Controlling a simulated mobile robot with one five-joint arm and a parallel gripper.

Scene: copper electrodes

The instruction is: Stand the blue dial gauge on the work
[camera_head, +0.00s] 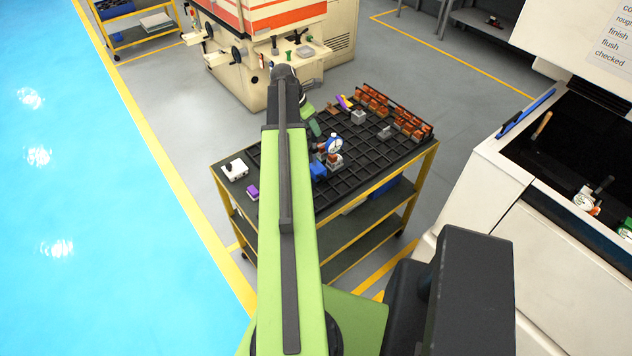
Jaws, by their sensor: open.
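The blue dial gauge (333,144), with a round white face and a blue rim, is upright on the black gridded top of the cart (372,160). A small grey and copper-coloured piece (335,161) is directly below it; I cannot tell whether they touch. I cannot tell which piece is the work.
Copper electrodes (375,100) line the cart's far right edge. A grey block (358,117) and a white box (235,169) also sit on top. A cream machine (262,60) stands behind, a white one (540,170) at right.

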